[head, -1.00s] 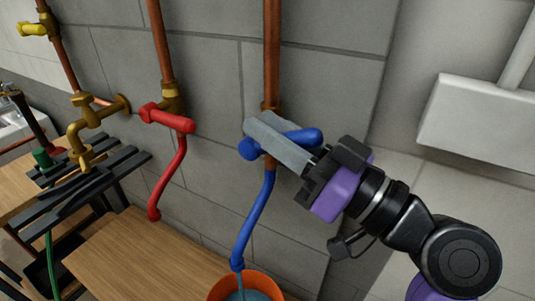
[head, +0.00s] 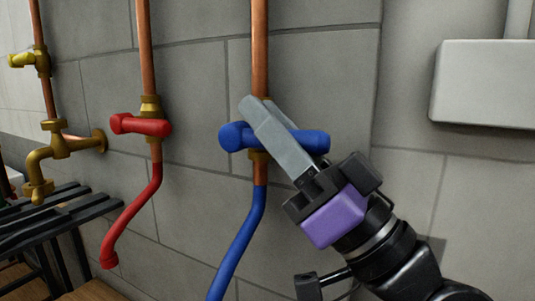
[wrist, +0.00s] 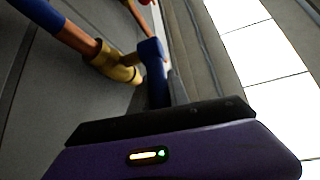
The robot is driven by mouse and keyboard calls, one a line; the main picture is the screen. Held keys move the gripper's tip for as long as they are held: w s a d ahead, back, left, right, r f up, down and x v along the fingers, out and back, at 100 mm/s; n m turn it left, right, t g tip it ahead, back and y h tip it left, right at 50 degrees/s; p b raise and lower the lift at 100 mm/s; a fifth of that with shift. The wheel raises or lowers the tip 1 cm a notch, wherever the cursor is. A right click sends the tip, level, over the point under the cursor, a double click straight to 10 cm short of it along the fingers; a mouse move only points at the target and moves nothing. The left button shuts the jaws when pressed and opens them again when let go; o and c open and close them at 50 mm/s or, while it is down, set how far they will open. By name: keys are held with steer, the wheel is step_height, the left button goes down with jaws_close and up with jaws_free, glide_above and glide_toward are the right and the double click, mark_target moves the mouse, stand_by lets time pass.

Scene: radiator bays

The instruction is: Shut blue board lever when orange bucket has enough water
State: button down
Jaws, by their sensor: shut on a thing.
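The blue lever (head: 234,136) sits on a brass valve on the copper pipe and lies roughly level, across the pipe. My gripper (head: 258,112) is shut on the blue lever, its grey fingers crossing it from the lower right. In the wrist view the blue lever (wrist: 153,72) rises from between the fingers, beside the brass valve (wrist: 115,63). The blue spout (head: 240,240) runs down out of the bottom of the head view. The orange bucket is out of both current views, so its water level and any flow cannot be seen.
A red lever (head: 140,125) with a red spout is on the pipe to the left, also crosswise. Further left are a brass tap (head: 62,145), a yellow valve (head: 30,60) and a dark slatted rack (head: 50,218). A white box (head: 483,85) is on the right wall.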

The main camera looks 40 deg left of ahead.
steer(key=shift+d+f+b, duration=0.1)
steer(key=shift+f+b, duration=0.05)
steer(key=shift+b, duration=0.5)
steer(key=c, duration=1.5)
jaws_free()
steer(key=shift+c, duration=0.2)
steer(key=shift+d+f, duration=0.1)
steer(key=v, duration=0.7)
steer(key=shift+f+b, duration=0.3)
steer(key=shift+b, duration=0.15)
steer(key=shift+d, duration=0.2)
